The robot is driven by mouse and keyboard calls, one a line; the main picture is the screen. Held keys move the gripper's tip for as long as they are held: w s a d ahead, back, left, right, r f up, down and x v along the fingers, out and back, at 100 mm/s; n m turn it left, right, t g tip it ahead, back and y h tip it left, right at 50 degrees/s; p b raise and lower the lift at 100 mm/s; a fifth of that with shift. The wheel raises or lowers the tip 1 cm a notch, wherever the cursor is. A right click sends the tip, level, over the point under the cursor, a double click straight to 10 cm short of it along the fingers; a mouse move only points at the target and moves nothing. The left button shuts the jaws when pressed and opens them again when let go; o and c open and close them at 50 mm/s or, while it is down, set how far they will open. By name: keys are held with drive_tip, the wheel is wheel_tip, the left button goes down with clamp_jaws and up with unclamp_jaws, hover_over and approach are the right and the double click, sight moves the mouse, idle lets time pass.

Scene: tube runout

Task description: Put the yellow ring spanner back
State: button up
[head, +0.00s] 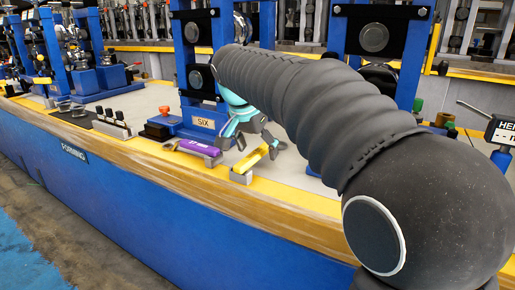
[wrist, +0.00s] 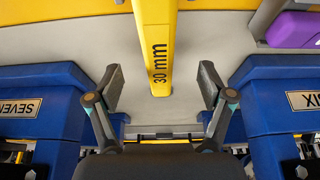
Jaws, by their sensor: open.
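A yellow spanner (wrist: 158,50) marked 30 mm shows in the wrist view. It runs from the top edge down to a squared end between my fingers, and its upper part is out of frame. My gripper (wrist: 161,84) is open, one finger on each side of the spanner with clear gaps. In the head view my gripper (head: 257,146) is at the bench's front edge, by the yellow spanner (head: 249,160), which rests on a small grey holder (head: 241,177). My arm covers much of the area to the right.
A purple spanner (head: 199,148) lies on a holder just left; it also shows in the wrist view (wrist: 292,29). Blue stands marked SIX (wrist: 289,108) and SEVEN (wrist: 38,105) flank my gripper. A red button (head: 165,112) and roller stands are on the blue bench (head: 150,193).

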drive_tip(key=shift+p+v, duration=1.65)
drive_tip(key=shift+v, duration=0.8)
